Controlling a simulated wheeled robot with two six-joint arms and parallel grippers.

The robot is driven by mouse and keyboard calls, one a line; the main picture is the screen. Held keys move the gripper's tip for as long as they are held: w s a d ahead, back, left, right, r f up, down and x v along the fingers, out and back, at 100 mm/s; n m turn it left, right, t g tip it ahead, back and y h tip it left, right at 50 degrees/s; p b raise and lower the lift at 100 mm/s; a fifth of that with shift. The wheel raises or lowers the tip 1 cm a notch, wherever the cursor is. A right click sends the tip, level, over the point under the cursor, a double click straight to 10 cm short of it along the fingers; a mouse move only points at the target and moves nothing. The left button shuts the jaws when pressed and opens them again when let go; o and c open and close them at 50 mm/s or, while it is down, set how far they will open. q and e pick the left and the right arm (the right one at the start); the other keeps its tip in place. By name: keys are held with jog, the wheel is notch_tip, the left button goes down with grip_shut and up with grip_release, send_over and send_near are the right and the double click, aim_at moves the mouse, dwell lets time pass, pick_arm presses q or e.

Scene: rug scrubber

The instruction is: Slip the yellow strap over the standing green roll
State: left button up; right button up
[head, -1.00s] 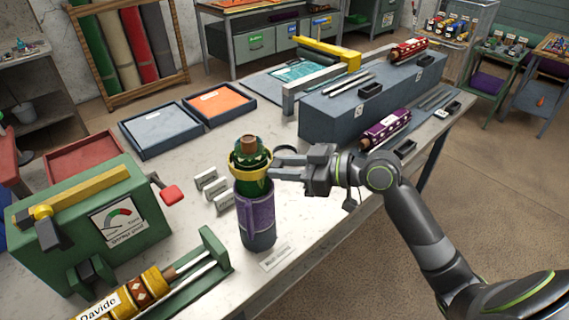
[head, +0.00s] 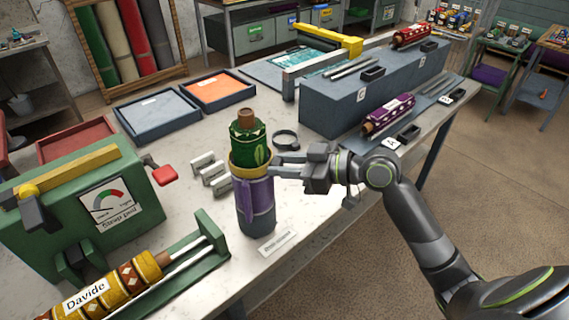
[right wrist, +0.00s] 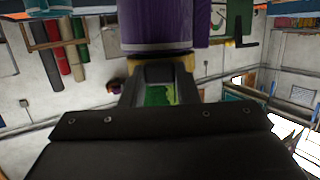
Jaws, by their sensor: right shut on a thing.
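The green roll (head: 248,142) with a brown core stands upright, its lower part inside a purple sleeve (head: 257,200) above a dark blue base. The yellow strap (head: 246,169) is around the roll, just above the purple sleeve. My right gripper (head: 283,167) comes in from the right and is shut on the strap's near right side. The right wrist view shows the purple sleeve (right wrist: 157,25), yellow at both sides of the fingers, and green between the fingers (right wrist: 158,92). The strap's far side is hidden behind the roll. My left gripper is not in view.
A dark ring (head: 285,139) lies behind my right gripper. Small white blocks (head: 209,173) stand left of the roll. A green gauge box (head: 85,205) and a cradle with a patterned roll (head: 125,285) are at the left. A blue-grey stepped rack (head: 350,98) stands at the back right.

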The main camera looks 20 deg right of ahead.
jog(key=o, duration=1.1)
jog(key=shift+o, duration=0.2)
jog(key=shift+s+d, duration=0.1)
jog(key=p+v, duration=1)
jog(key=v, duration=0.7)
jog(key=shift+p, duration=0.3)
jog(key=shift+d, duration=0.1)
